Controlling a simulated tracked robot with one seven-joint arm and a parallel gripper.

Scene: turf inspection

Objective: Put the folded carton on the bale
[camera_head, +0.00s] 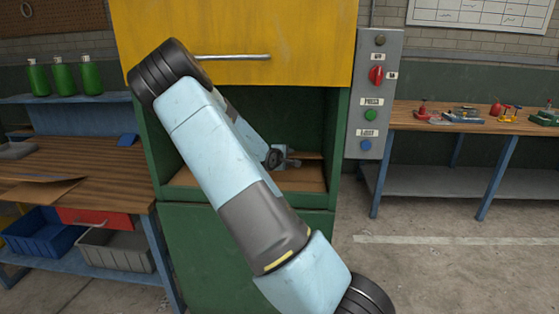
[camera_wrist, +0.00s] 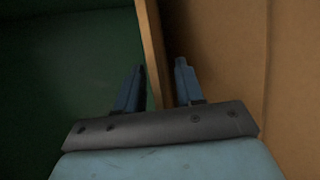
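My gripper (camera_head: 284,158) is inside the open chamber of the green press. In the wrist view its two blue fingers (camera_wrist: 157,85) stand apart. A thin tan board edge, which looks like the folded carton (camera_wrist: 151,45), runs between them. It seems close to the left finger, with a gap showing beside the right one. In the head view a thin brown strip shows just right of my gripper. The brown surface on the chamber floor, apparently the bale (camera_head: 312,180), lies below it; a broad creased brown face fills the right of the wrist view. My arm hides much of the chamber.
A yellow door (camera_head: 300,35) hangs above the chamber. A control box (camera_head: 375,95) stands at its right. The left bench (camera_head: 105,170) holds flat brown cardboard (camera_head: 35,190), with bins below. The right bench (camera_head: 450,117) carries small tools. Floor at the right is clear.

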